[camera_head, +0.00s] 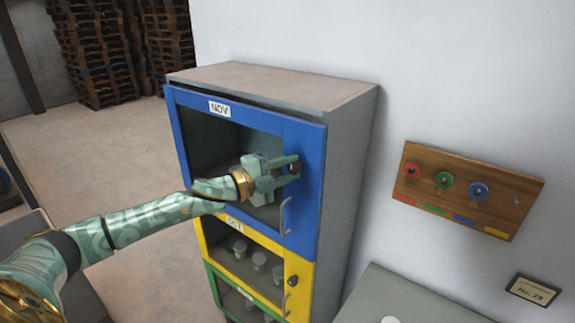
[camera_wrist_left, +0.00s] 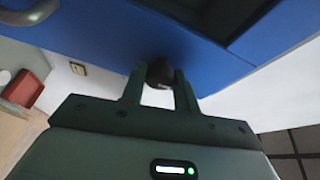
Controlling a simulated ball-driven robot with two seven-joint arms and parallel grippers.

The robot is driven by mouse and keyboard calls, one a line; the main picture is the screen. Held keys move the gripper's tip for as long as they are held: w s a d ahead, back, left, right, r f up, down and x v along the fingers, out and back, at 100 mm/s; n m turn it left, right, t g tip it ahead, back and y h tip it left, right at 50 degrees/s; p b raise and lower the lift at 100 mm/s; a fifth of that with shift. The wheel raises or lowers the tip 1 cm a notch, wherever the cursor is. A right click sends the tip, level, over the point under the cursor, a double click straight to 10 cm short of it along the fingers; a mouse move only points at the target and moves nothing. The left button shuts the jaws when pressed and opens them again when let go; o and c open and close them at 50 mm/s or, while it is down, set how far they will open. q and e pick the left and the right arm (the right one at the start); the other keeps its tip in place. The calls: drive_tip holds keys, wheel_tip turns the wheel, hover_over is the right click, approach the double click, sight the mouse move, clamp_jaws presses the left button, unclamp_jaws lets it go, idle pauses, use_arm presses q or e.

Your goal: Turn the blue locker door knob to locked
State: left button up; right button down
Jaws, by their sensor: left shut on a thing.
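The blue locker door (camera_head: 305,205) is the top door of a grey cabinet, with a dark window and a "NOV" label. The door looks closed or nearly so; I cannot tell if it sits flush. My left gripper (camera_head: 292,170) is at the right side of this door, shut on its dark knob. In the left wrist view the dark round knob (camera_wrist_left: 160,73) sits between the two fingers of the left gripper (camera_wrist_left: 160,88), against the blue door (camera_wrist_left: 140,35). Most of the knob is hidden in the head view, and its turn position cannot be told. My right gripper is not in view.
A curved handle (camera_head: 284,216) is just below the gripper. A yellow door (camera_head: 300,270) and a green door (camera_head: 217,290) are below. A wooden board (camera_head: 420,168) with red, green and blue tagged keys hangs on the right wall. A grey surface (camera_head: 410,300) stands at lower right.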

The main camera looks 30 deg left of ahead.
use_arm(q)
drive_tip(key=shift+f, duration=0.1)
idle(0.4)
drive_tip(key=o, duration=1)
drive_tip(key=shift+c, duration=0.2)
drive_tip(key=shift+s+a+f+b, duration=0.15)
drive_tip(key=shift+s+a+b, duration=0.15)
drive_tip(key=shift+s, duration=0.1)
drive_tip(key=b+v, duration=0.2)
drive_tip(key=v, duration=1.3)
drive_tip(key=shift+s+r, duration=0.2)
